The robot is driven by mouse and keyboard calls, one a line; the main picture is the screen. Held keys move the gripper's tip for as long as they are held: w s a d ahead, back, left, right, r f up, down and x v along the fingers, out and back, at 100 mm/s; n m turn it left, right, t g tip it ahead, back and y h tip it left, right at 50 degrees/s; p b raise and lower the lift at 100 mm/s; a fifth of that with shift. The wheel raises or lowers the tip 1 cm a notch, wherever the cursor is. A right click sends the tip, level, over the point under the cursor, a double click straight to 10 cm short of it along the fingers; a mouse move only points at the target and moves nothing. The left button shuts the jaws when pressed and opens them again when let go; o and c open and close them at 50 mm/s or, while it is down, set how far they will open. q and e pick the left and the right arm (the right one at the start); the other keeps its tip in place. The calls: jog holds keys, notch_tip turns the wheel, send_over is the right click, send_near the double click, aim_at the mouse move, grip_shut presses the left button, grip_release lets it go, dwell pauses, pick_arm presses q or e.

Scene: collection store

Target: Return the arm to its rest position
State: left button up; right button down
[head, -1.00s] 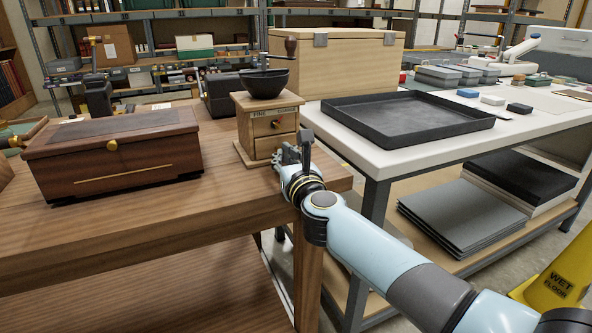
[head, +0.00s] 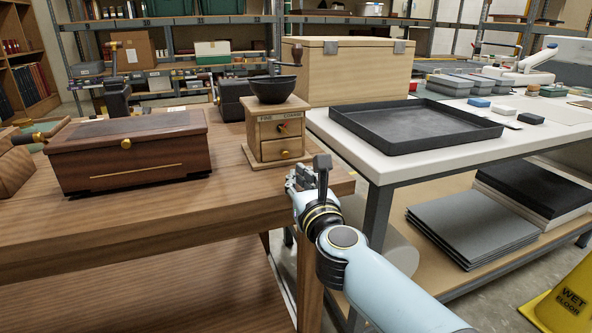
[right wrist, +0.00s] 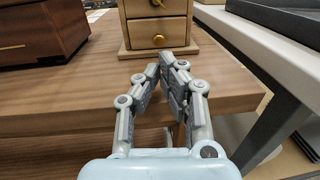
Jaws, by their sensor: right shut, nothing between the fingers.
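My right gripper (head: 306,176) is at the front right corner of the wooden table (head: 180,222). It is shut and empty, and apart from the wooden coffee grinder behind it. In the right wrist view its fingertips (right wrist: 166,62) meet in front of the table edge, pointing towards the grinder's drawers. The coffee grinder (head: 264,136) stands upright near the table's right end, with a dark bowl on top and two drawers that look closed. My left gripper does not show.
A brown wooden box (head: 130,150) stands on the table, left of the grinder. To the right, a white-topped bench (head: 385,170) carries a black tray (head: 415,122) and a large pale wooden chest (head: 350,75). A yellow wet-floor sign (head: 572,295) stands at the lower right.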

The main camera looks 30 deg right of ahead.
jog(key=shift+v, duration=2.9)
jog(key=s+a+f+n+g+y, duration=0.1)
jog(key=s+f+n+g+y, duration=0.1)
jog(key=s+f+n, duration=0.65)
jog(key=s+f+n+g+y, duration=0.1)
jog(key=s+f+n+g, duration=0.25)
jog(key=f, duration=1.05)
jog(key=s+a+f+n+g+y, duration=0.15)
jog(key=s+f+n, duration=0.45)
jog(key=f, duration=0.6)
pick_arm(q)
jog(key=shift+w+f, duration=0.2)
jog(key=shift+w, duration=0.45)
pick_arm(e)
jog(key=s+d+f+n+g, duration=0.1)
jog(key=s+f+n+g, duration=0.2)
jog(key=s+n, duration=0.4)
jog(key=s+d+f+n+g, duration=0.1)
jog(key=s+f+n+g, duration=0.2)
jog(key=s, duration=1)
jog(key=s+d+f+n+g, duration=0.1)
jog(key=s+f+n+g, duration=0.2)
jog(key=s+f+n, duration=0.5)
jog(key=s+n, duration=0.2)
jog(key=n, duration=0.1)
jog(key=shift+f+n+g, duration=0.2)
jog(key=shift+n+g, duration=0.2)
jog(key=shift+d, duration=0.1)
